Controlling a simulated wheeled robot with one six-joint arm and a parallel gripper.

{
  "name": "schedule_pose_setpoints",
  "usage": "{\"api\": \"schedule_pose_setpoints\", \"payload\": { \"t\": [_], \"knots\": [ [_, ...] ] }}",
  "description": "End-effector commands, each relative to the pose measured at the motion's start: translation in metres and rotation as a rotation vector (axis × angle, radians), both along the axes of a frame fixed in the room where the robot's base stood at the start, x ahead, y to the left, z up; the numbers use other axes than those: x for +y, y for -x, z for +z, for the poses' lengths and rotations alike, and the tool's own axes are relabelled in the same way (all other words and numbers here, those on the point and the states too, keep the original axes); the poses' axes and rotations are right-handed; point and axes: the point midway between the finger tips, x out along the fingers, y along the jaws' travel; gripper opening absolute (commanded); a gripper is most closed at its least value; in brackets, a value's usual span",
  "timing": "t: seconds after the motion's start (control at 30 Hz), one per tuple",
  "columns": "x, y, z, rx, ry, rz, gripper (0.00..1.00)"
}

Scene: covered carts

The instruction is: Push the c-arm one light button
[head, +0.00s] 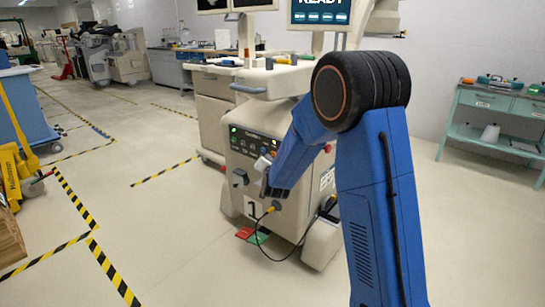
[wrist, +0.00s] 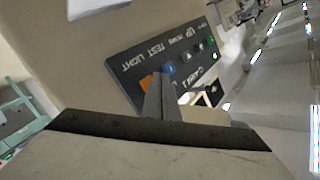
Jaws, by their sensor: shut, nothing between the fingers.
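The c-arm one (head: 250,165) is a beige wheeled unit marked 1, with a dark control panel on its front. In the wrist view the panel (wrist: 122,75) appears tilted and upside down, with labels including C-ARM 1, LIGHT, TEST, UP and DOWN. The orange button (wrist: 147,82) lines up with the LIGHT label; a blue button (wrist: 168,70) is beside it. My gripper (wrist: 158,80) is shut and empty, its tips in front of the panel close to the orange and blue buttons. The fingers partly cover the orange button's edge; I cannot tell whether they touch it.
A black cable (head: 262,242) hangs from a yellow plug on the front. A monitor reading READY (head: 320,12) stands above. A teal bench (head: 490,125) is at right and a yellow pallet jack (head: 15,172) at left.

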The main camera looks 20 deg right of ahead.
Motion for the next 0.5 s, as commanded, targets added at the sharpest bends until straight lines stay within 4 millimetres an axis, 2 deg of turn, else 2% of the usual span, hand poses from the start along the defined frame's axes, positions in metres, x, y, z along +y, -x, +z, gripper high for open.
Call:
{"api": "schedule_pose_setpoints", "payload": {
  "t": [0.5],
  "knots": [
    [0.029, 0.02, 0.001, -0.001, 0.0, 0.002, 0.0]
  ]
}}
